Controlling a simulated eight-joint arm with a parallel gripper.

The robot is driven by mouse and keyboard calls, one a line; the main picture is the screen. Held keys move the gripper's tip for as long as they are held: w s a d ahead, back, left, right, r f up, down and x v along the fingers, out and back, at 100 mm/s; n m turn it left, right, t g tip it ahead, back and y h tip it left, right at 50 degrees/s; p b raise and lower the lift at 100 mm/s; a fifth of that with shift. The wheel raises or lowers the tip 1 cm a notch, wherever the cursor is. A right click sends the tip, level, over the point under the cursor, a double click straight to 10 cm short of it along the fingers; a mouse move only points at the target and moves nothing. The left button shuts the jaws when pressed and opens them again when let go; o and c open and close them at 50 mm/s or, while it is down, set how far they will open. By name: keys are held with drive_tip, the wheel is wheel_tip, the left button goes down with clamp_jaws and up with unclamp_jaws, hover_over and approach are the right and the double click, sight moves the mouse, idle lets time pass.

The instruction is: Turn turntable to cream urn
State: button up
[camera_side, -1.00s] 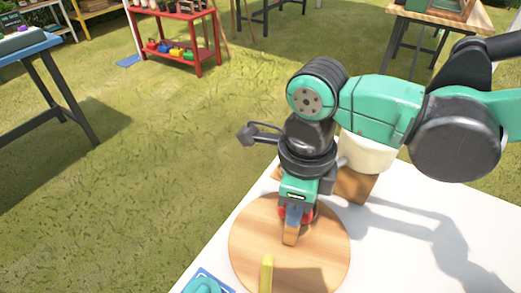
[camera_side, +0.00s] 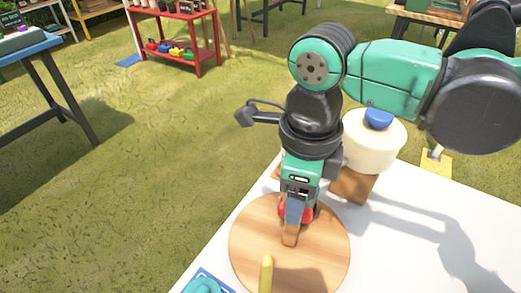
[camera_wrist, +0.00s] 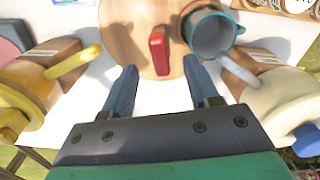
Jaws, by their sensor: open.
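The turntable (camera_side: 325,250) is a round wooden disc on the white table. It also shows at the top of the wrist view (camera_wrist: 120,40). A red upright piece (camera_wrist: 158,52) stands on it. The cream urn (camera_side: 370,145), with a blue knob, stands behind the turntable on a wooden block. In the wrist view the cream urn (camera_wrist: 275,105) is at the right. A teal mug (camera_wrist: 210,35) is at the disc's right edge. My gripper (camera_wrist: 160,78) is open, pointing down over the disc, its fingers on either side of the red piece's line. Contact cannot be told.
A yellow urn (camera_wrist: 28,85) on a wooden block (camera_wrist: 45,52) stands at the left in the wrist view. A teal object (camera_side: 205,287) lies at the table's front left corner. The table is clear at the right (camera_side: 430,235).

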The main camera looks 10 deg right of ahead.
sight(292, 227)
drive_tip(key=shift+r, duration=1.5)
drive_tip(key=o, duration=0.6)
drive_tip(key=shift+n, duration=0.3)
drive_tip(key=shift+c, duration=0.2)
drive_tip(key=n, duration=1.7)
drive_tip(key=shift+f, duration=2.85)
